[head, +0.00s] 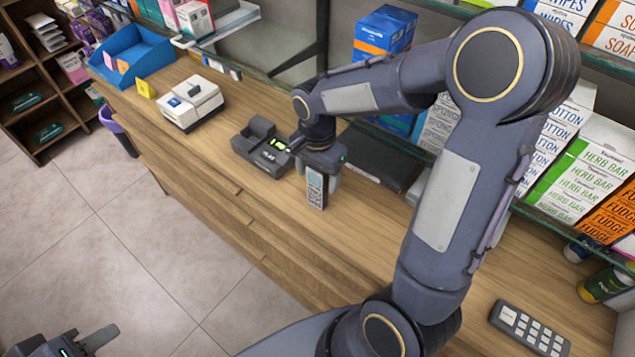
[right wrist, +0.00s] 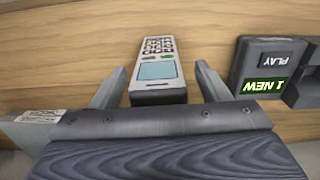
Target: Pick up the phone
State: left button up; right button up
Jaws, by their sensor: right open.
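The phone (head: 316,190) is a grey handset with a keypad and small screen, at the counter's front part in the head view. Its upper part is hidden by my right gripper (head: 322,168). In the right wrist view the phone (right wrist: 160,68) shows between the two open fingers (right wrist: 158,88), with a gap on each side. The gripper is not closed on it. My left gripper (head: 80,345) is at the bottom left corner, away from the counter and partly cut off; its opening is unclear.
A dark answering machine (head: 262,147) sits beside the phone; its green display (right wrist: 264,87) reads 1 NEW. A white device (head: 190,103) and blue tray (head: 130,55) stand further left. A dark flat case (head: 380,160) lies behind. A button pad (head: 530,329) lies at lower right.

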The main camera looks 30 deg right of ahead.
jog(key=shift+f, duration=0.25)
jog(key=c, duration=1.1)
jog(key=shift+r, duration=0.4)
notch_tip(320, 180, up, 2)
jog(key=shift+r, duration=0.15)
jog(key=s+r+b, duration=0.1)
jog(key=s+r, duration=0.2)
jog(key=s, duration=0.1)
jog(key=s+a+r, duration=0.1)
jog(key=s+r, duration=0.2)
jog(key=s, duration=0.2)
jog(key=s+a+r+b, duration=0.1)
jog(key=s+r, duration=0.3)
jog(key=s, duration=0.1)
jog(key=shift+b, duration=0.35)
